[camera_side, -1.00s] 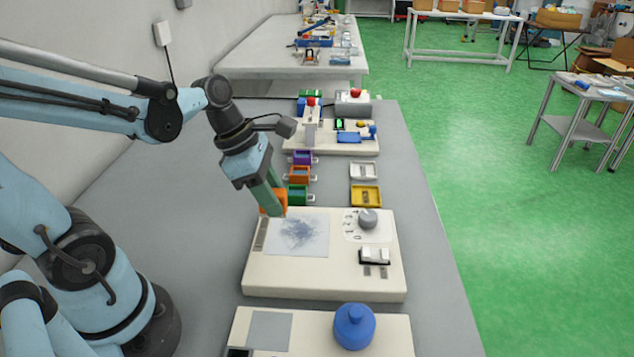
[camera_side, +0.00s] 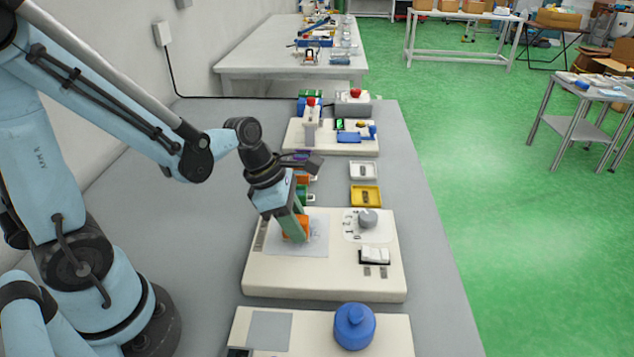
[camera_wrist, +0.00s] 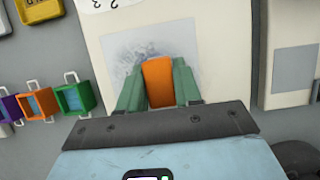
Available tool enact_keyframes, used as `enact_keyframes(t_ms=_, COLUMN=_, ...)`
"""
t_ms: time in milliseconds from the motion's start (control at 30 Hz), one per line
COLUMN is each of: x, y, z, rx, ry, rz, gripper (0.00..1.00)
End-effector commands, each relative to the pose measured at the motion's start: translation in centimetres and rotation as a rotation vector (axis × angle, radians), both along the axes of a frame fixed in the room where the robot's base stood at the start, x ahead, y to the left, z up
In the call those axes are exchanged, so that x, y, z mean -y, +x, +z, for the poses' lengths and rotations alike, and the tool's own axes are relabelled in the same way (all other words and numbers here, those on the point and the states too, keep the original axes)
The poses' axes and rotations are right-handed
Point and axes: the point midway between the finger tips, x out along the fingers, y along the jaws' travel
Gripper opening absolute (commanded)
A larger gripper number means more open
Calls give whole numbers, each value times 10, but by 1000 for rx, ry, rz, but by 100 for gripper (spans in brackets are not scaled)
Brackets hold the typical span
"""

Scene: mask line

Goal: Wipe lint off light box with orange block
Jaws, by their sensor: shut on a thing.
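My gripper (camera_side: 294,230) is shut on the orange block (camera_side: 297,227), over the middle of the grey panel of the light box (camera_side: 270,282). In the wrist view, the orange block (camera_wrist: 159,83) sits between the green fingers of my gripper (camera_wrist: 159,90). Grey lint (camera_wrist: 140,47) shows on the panel beyond and beside the block in that view. In the side view my gripper and the block hide much of the panel. I cannot tell for sure whether the block touches the surface.
A grey knob (camera_side: 367,218) and a white switch (camera_side: 375,255) stand on the right of the light box. A blue round container (camera_side: 354,326) stands on the nearer board. A yellow tray (camera_side: 366,196) and white tray (camera_side: 363,170) lie behind. Bare grey table lies to the left.

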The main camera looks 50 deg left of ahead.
Motion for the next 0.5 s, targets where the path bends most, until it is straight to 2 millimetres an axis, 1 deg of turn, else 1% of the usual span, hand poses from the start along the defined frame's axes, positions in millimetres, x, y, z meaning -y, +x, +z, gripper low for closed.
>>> enact_keyframes(t_ms=100, x=9, y=8, z=0, rx=2, ry=0, rz=-3, gripper=0)
enact_keyframes(t_ms=500, x=33, y=34, z=0, rx=1, ry=0, rz=-2, gripper=0)
